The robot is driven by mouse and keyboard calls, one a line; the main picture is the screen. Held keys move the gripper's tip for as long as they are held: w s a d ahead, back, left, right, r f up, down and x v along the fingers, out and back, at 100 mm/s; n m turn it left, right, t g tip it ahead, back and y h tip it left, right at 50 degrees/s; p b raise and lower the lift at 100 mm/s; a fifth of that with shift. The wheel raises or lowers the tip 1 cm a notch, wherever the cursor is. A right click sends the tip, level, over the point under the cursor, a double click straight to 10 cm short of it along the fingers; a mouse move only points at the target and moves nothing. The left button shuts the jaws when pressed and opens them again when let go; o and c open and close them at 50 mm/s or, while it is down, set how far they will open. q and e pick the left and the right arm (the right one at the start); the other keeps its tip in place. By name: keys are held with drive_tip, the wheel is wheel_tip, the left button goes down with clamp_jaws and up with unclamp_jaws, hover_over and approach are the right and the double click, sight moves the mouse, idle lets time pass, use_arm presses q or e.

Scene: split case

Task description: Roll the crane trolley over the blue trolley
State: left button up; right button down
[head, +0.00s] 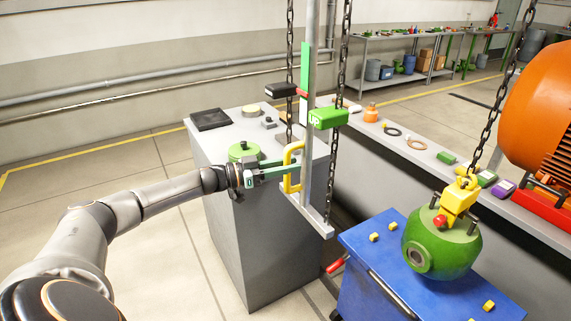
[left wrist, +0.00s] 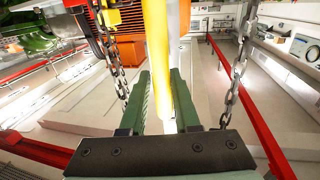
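A green round casing (head: 441,247) hangs by a yellow hook block (head: 459,197) on a chain, over the blue trolley (head: 377,262). The trolley top holds several small yellow blocks. A grey upright bar with a yellow handle (head: 289,165) stands among hanging chains, left of the blue trolley. A green box marked UP (head: 328,118) is beside the bar. My left gripper (head: 283,171) is at the handle. In the left wrist view, the fingers (left wrist: 160,95) lie on both sides of the yellow handle (left wrist: 158,50) and look closed on it. The crane trolley overhead is outside the head view.
A grey cabinet (head: 250,255) stands under my left gripper, with a black tray (head: 210,119) on top. A long grey bench (head: 450,172) with small parts runs behind the blue trolley. An orange machine (head: 535,115) stands at the right. Floor at left is clear.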

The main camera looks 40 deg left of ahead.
use_arm(q)
drive_tip(key=shift+o, duration=1.7)
drive_tip(key=shift+a, duration=0.1)
drive_tip(key=v, duration=1.2)
drive_tip(key=shift+s, duration=0.3)
drive_tip(key=shift+f, duration=0.1)
